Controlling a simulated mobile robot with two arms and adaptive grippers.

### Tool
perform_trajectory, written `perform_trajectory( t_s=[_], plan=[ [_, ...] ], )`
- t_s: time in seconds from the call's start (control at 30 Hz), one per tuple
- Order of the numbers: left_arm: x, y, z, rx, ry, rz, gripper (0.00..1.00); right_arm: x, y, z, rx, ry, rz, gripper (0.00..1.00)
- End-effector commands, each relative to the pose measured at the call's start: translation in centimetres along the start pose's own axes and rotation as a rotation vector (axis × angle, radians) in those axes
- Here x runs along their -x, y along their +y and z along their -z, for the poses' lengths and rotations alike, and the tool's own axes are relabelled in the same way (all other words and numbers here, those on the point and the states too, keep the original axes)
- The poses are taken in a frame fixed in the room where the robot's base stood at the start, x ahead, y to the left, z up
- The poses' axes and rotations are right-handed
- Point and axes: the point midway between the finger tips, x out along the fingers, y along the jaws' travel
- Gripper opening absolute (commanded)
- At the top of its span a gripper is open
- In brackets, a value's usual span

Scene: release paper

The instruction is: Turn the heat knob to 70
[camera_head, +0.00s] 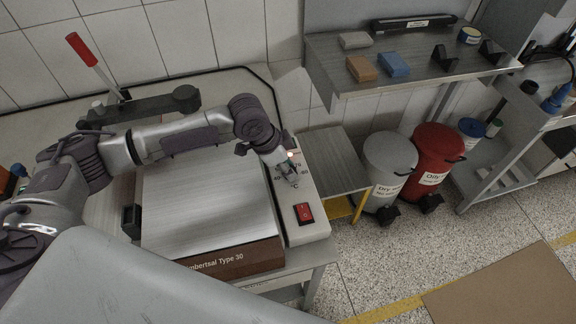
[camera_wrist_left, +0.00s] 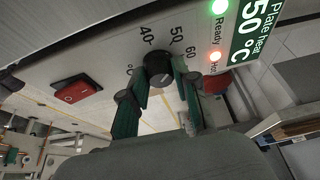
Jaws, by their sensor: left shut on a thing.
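The black heat knob (camera_wrist_left: 158,66) sits on the pale control panel (camera_head: 313,232) in the left wrist view. Numbers 40, 50 and 60 show around it. My left gripper (camera_wrist_left: 161,82) has its green-padded fingers shut on the knob, one on each side. In the head view the left gripper (camera_head: 287,171) reaches down onto the panel and hides most of the knob. The display (camera_wrist_left: 262,30) reads "Plate heat 50 °C". A green Ready light (camera_wrist_left: 219,6) and a red Hot light (camera_wrist_left: 216,56) glow. I cannot tell the pointer's exact direction. My right gripper is not in view.
A red rocker switch (camera_head: 304,212) is on the panel near the knob. The heating plate (camera_head: 205,205) lies left of the panel, under my arm. A red-handled lever (camera_head: 84,52) stands behind. A small side table (camera_head: 335,160) and bins (camera_head: 390,165) stand to the right.

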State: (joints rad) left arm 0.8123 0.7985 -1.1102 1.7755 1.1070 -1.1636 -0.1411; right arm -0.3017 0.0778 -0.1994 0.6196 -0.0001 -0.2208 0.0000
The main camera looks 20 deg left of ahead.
Motion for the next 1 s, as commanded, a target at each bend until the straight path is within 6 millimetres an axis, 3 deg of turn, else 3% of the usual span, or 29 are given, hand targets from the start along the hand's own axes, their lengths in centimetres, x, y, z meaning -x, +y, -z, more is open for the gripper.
perform_trajectory(
  t_s=[0.5,1.0],
  plan=[
    [0.1,-0.3,0.2,-0.286,0.003,-0.121,0.00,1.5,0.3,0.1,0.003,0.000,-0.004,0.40],
    [-0.2,-0.6,0.4,-0.728,0.004,-0.302,0.00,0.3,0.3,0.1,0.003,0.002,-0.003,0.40]
  ],
)
